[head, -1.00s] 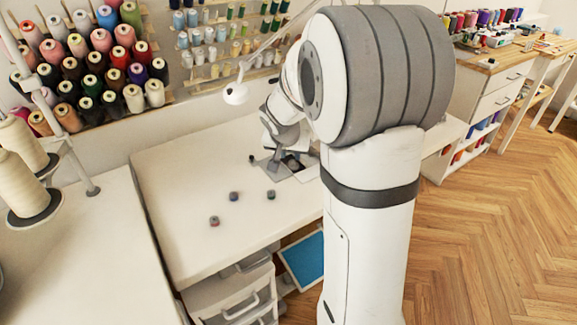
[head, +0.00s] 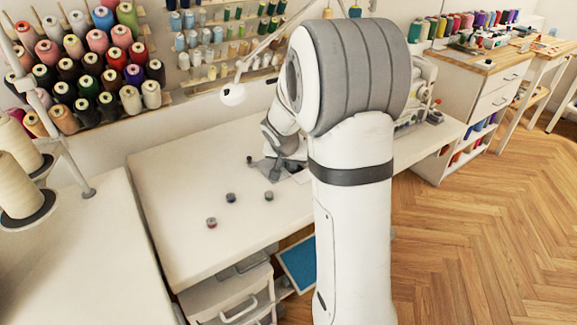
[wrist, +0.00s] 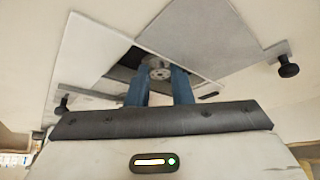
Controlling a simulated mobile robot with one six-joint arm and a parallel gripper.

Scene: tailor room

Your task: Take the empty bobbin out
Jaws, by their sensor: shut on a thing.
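My gripper (wrist: 159,78) has two blue fingers shut on a small grey metal bobbin (wrist: 158,69). I see no thread on the bobbin. In the wrist view it is at the dark opening (wrist: 127,60) in the light machine bed plate (wrist: 92,48). I cannot tell whether it is still inside the opening or just above it. In the head view my arm hides most of the gripper area. Three small bobbins with coloured thread lie on the white table: one reddish (head: 211,223), one bluish (head: 231,197), one dark (head: 268,196).
A grey plate (wrist: 215,35) with a black knob (wrist: 288,66) lies beside the opening. The sewing machine (head: 421,92) shows behind my arm. A thread rack (head: 85,70) and a lamp (head: 232,94) stand at the back. The white table (head: 190,175) is clear at front left.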

